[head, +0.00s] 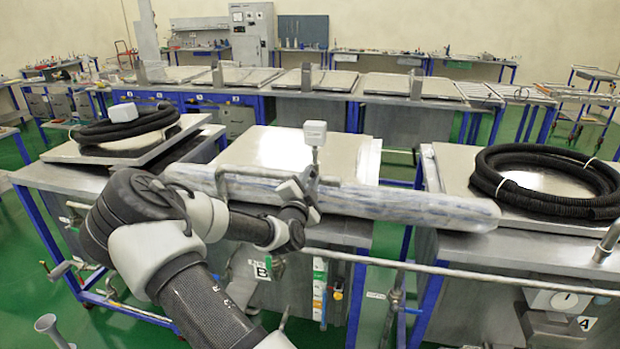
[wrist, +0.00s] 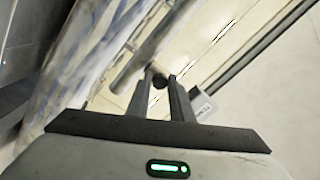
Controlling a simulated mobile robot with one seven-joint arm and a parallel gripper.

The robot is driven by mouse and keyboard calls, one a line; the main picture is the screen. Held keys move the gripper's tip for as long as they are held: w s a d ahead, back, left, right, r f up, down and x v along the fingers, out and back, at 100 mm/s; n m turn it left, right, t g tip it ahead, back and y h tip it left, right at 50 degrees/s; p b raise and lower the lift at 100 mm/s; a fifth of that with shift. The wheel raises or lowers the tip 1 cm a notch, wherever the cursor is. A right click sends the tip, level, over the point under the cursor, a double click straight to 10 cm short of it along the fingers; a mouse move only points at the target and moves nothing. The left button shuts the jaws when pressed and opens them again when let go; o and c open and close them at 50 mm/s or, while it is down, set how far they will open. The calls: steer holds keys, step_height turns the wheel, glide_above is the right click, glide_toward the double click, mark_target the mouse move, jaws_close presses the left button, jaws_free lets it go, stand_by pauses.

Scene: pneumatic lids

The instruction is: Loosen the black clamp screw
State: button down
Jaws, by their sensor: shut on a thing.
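My gripper (wrist: 160,80) is shut on a small dark round piece, which looks like the black clamp screw (wrist: 160,81), at the end of a grey metal rod (wrist: 138,66). My gripper also shows in the head view (head: 306,190), at the middle station. There the screw is too small and too covered by my gripper to make out. A metal clamp post (head: 314,158) with a white block (head: 315,132) on top rises just beside my gripper. I cannot tell from these frames how far the screw is turned.
A long plastic-wrapped roll (head: 410,206) lies across the front of the middle metal lid (head: 262,150). Black hose coils lie on the left (head: 125,125) and right (head: 545,180) stations. A horizontal rail (head: 470,274) runs along the front. Benches stand behind.

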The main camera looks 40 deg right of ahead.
steer(key=shift+n, duration=0.5)
steer(key=c, duration=1.6)
jaws_free()
steer(key=shift+s+a, duration=0.1)
steer(key=v, duration=1.7)
steer(key=shift+s+f+b, duration=0.1)
steer(key=shift+s+b, duration=0.05)
steer(key=shift+b, duration=0.15)
